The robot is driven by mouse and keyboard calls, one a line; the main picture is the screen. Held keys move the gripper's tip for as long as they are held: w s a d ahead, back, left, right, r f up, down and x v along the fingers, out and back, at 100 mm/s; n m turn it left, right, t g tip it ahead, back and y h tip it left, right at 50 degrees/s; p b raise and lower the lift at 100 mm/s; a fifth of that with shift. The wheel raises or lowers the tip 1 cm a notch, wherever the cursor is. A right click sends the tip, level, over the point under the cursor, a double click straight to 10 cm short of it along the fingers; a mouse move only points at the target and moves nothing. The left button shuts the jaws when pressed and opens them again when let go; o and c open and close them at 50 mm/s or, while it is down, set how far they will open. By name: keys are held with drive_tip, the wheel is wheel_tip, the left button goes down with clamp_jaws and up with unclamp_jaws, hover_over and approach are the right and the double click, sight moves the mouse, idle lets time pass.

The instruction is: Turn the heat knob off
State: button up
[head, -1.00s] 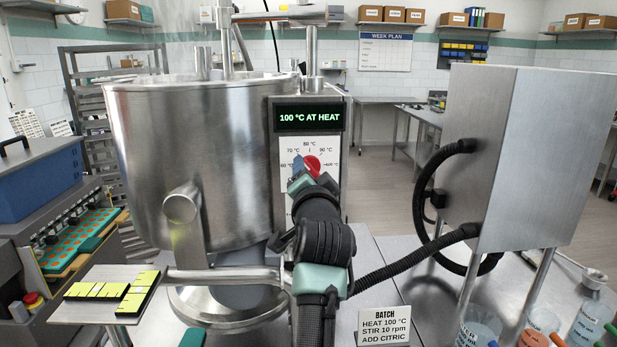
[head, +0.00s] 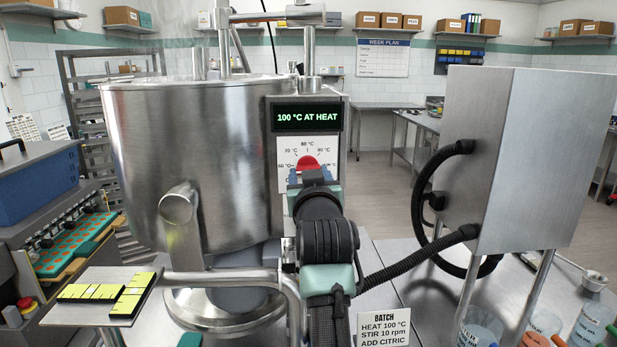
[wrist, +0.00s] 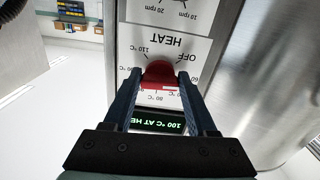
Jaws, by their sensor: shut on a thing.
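The red heat knob (head: 307,162) is on the dial panel (head: 290,150) of the steel kettle's control column. In the wrist view the knob (wrist: 160,72) sits between my two dark blue fingers, which are closed on its sides. The panel appears upside down there, with HEAT and OFF printed beyond the knob. My gripper (head: 308,178) covers the lower dial in the head view. The knob's exact pointing direction is unclear. The display (head: 307,117) above reads "100 °C AT HEAT" in green.
The steel kettle (head: 190,160) stands left of the column. A steel cabinet (head: 520,160) with black hoses is at the right. A batch card (head: 383,326) and beakers (head: 480,330) stand on the front table. A yellow-marked tray (head: 95,310) is at the lower left.

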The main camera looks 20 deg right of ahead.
drive_tip(key=shift+d+n, duration=0.2)
drive_tip(key=shift+n, duration=3.8)
drive_tip(key=shift+r, duration=0.1)
drive_tip(key=o, duration=1.4)
drive_tip(key=shift+c, duration=0.2)
drive_tip(key=shift+s, duration=0.15)
drive_tip(key=b+v, duration=0.3)
drive_tip(key=v, duration=0.9)
drive_tip(key=shift+s, duration=0.4)
drive_tip(key=shift+a, duration=0.15)
